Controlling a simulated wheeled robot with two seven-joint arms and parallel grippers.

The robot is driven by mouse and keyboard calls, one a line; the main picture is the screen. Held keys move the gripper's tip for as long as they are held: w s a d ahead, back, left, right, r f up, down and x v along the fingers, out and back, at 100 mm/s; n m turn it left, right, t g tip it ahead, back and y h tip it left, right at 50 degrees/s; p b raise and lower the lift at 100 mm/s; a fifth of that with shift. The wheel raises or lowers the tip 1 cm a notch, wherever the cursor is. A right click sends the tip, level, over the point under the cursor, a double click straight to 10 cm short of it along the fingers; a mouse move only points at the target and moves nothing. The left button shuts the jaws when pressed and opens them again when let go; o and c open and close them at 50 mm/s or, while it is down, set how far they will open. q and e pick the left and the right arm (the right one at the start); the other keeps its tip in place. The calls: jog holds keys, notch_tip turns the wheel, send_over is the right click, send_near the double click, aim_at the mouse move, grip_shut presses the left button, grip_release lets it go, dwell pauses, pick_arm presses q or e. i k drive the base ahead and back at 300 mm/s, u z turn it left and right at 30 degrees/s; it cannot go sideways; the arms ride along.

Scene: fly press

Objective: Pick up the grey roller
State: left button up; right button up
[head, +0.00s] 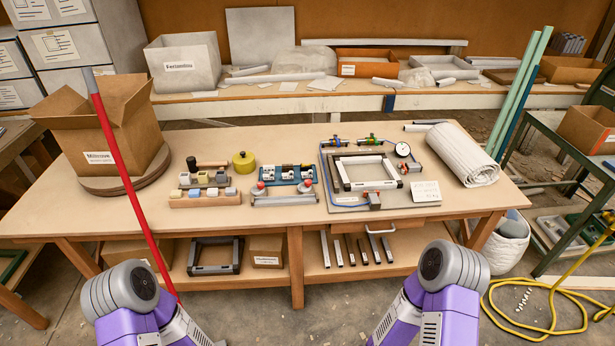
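A grey, bar-shaped piece (284,200), which may be the grey roller, lies near the table's front edge, left of centre. Red knobs sit at or just behind its two ends; I cannot tell whether they belong to it. It is in front of a blue tray (289,175) holding small parts. Short grey tubes (420,127) lie at the back right of the table. Neither of my grippers shows; only my purple arm links are at the bottom of the view, apart from the table.
On the wooden table (250,235) stand an open carton (85,140) on a round board, a frame fixture (367,171) with a gauge, and a white roll (462,155). A red pole (125,175) leans at the left front. A yellow hose (540,295) lies on the floor at right.

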aim_at(309, 174)
jog(key=z, duration=0.45)
jog(key=i, duration=1.25)
jog(key=u, duration=0.2)
